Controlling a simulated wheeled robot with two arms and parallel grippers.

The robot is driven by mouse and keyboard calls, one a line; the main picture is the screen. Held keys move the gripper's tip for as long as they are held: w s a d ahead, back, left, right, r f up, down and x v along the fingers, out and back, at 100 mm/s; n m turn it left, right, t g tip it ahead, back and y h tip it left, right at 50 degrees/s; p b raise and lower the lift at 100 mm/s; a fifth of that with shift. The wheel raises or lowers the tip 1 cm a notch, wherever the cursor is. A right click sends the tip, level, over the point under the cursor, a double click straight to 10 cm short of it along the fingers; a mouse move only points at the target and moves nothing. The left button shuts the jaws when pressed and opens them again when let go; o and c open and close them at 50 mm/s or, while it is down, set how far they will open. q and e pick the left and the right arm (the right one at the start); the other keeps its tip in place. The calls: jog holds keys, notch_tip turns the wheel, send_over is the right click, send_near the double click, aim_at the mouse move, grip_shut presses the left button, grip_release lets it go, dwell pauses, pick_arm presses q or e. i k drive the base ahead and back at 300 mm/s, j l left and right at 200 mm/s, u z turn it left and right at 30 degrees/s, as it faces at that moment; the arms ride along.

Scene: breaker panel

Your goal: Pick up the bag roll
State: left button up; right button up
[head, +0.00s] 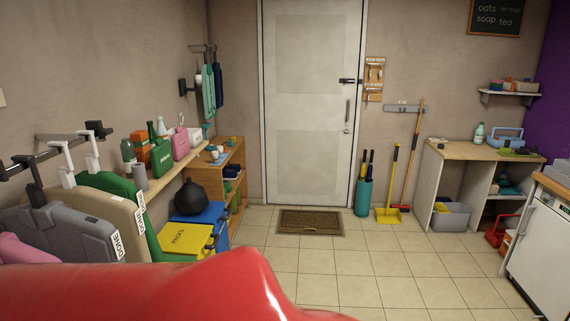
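No thing in view is clearly marked as the bag roll. A small grey cylinder (140,177) stands upright at the near end of the wooden wall shelf (168,178) on the left; it could be the roll, but it is too small to be sure. A knotted black bag (190,198) sits lower, on the bins below that shelf. Neither of my grippers shows in the head view.
Bottles and a pink container (181,144) crowd the left shelf. Yellow (183,241) and blue (212,215) bins stand below it. The tiled floor (335,262) is open up to the doormat (311,222) and door.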

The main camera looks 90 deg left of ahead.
aim_at(138, 169)
jog(key=u, duration=3.7)
jog(key=i+l, duration=0.2)
jog(key=l, duration=0.2)
jog(key=i+l, duration=0.2)
jog(key=l, duration=0.2)
jog(key=i+l, duration=0.2)
jog(key=l, duration=0.25)
jog(key=i+l, duration=0.2)
jog(key=l, duration=0.2)
jog(key=i+l+u, duration=0.1)
jog(key=l, duration=0.3)
jog(key=i+l+u, duration=0.15)
jog(key=l, duration=0.3)
jog(key=i+l+u, duration=0.1)
jog(key=l, duration=0.3)
jog(key=i+l+u, duration=0.1)
jog(key=i+l, duration=0.15)
jog(key=l, duration=0.25)
jog(key=i+l+u, duration=0.1)
jog(key=l, duration=0.35)
jog(key=i+l+u, duration=0.15)
jog(key=l, duration=0.3)
jog(key=k, duration=0.05)
